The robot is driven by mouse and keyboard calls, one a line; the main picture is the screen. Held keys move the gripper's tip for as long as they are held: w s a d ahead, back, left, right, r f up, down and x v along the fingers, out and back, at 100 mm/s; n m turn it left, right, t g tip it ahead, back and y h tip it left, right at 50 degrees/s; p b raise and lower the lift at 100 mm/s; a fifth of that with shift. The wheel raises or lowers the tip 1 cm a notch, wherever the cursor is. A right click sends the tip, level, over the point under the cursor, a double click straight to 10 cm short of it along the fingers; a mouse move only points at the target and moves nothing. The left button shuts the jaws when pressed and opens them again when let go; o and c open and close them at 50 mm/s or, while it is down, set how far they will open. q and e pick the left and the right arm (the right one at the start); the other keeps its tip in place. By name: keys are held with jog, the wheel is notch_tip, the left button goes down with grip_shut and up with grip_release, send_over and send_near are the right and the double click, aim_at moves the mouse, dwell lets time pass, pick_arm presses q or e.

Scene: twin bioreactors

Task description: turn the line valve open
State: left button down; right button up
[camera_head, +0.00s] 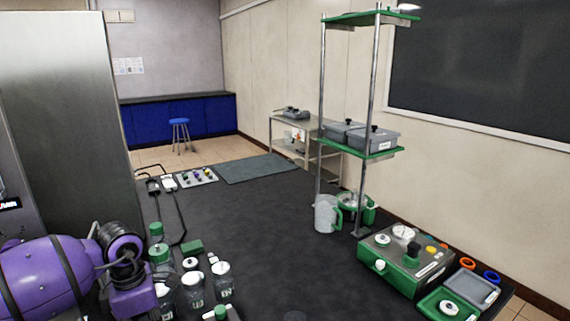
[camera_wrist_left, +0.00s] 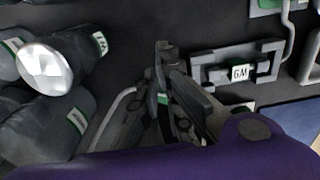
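No part is clearly marked as the line valve. A green control box (camera_head: 405,262) at the right of the dark table has a round gauge (camera_head: 404,232), a black knob (camera_head: 413,248) and a white knob (camera_head: 380,265). My left arm comes in purple at the lower left of the head view, beside the bottles and far from that box. In the left wrist view my left gripper (camera_wrist_left: 178,105) has dark fingers. A small green-and-white piece (camera_wrist_left: 163,98) shows among them; I cannot tell whether it is held. My right gripper is out of view.
Several jars with pale lids (camera_head: 192,290) stand right of my left arm; dark bottles (camera_wrist_left: 65,105) show in the wrist view. A grey bracket labelled GM (camera_wrist_left: 240,73) lies near the fingers. A tall shelf (camera_head: 362,150) stands behind the box. The table's middle (camera_head: 265,225) is clear.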

pick_arm(q)
jog(key=r, duration=0.1)
jog(key=r+p, duration=0.1)
jog(key=r, duration=0.3)
jog(key=shift+w+a+r+p, duration=0.1)
jog(key=shift+w+r+p, duration=0.05)
jog(key=shift+w+p, duration=0.25)
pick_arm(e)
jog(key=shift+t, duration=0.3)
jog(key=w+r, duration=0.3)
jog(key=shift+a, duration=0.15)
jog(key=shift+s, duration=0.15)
